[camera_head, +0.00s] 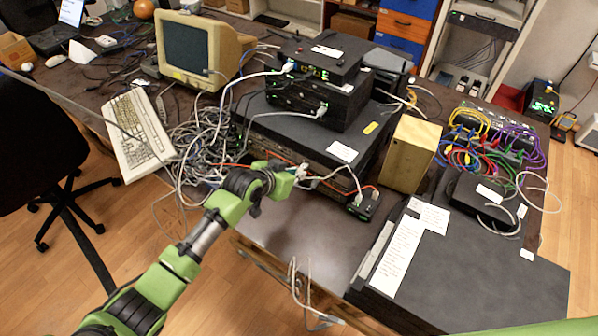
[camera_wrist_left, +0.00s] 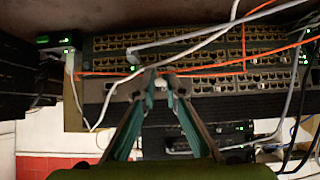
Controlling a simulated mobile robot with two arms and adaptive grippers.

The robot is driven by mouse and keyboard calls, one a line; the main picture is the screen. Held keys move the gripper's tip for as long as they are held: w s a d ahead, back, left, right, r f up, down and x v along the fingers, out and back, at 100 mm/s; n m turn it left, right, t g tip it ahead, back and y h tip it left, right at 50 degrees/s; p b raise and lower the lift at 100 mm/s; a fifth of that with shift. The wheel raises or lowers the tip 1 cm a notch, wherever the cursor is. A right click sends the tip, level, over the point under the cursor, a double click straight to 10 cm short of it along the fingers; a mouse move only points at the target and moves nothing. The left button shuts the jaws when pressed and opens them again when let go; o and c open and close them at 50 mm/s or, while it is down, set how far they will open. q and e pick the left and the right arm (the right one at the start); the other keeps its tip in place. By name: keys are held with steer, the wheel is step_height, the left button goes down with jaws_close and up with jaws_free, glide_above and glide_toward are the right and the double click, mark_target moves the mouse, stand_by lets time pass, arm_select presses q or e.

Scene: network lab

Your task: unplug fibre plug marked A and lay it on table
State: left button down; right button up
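My left gripper (camera_head: 292,178) reaches in front of the stacked network switches (camera_head: 318,150). In the left wrist view its two teal fingertips (camera_wrist_left: 164,84) are close together at the switch's port rows (camera_wrist_left: 205,62), with a narrow gap. Orange fibre cables (camera_wrist_left: 205,74) run along the ports right behind the tips. I cannot read a mark A on any plug. The table (camera_head: 285,228) is bare in front of the switches. My right gripper is out of view.
A tangle of grey cables (camera_head: 195,140) lies left of the switches. A beige box (camera_head: 411,155) stands to their right, by a dark case (camera_head: 470,265) with paper sheets. White cables (camera_head: 305,290) hang over the table's front edge.

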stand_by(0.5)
arm_select(q)
steer(key=s+a+p, duration=0.2)
steer(key=s+p, duration=0.1)
steer(key=shift+s+a, duration=0.1)
steer(key=shift+a, duration=0.1)
stand_by(0.7)
stand_by(0.3)
